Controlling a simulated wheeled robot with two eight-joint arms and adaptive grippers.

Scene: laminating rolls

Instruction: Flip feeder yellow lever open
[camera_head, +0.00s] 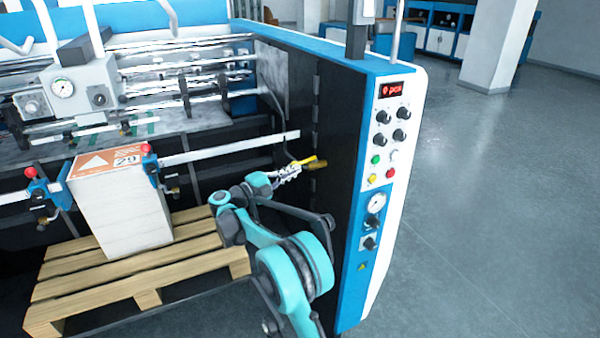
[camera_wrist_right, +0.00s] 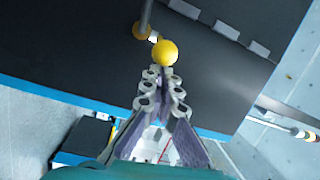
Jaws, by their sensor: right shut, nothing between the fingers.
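The feeder's yellow lever (camera_head: 311,162) sits on the dark inner side of the machine's right-hand panel. In the right wrist view the lever shows its round yellow knob (camera_wrist_right: 165,53), with a brass-coloured pivot (camera_wrist_right: 142,30) behind it. My right gripper (camera_head: 296,168) is shut and empty, its fingertips close to the lever. In the wrist view the gripper (camera_wrist_right: 164,75) points straight at the knob, its tips just below it; I cannot tell whether they touch. My left gripper is not in view.
A control panel (camera_head: 388,140) with knobs and buttons covers the right end of the machine. A paper stack (camera_head: 125,215) stands on a wooden pallet (camera_head: 140,278) at left. A white horizontal bar (camera_head: 235,148) runs above my right arm. Open floor lies to the right.

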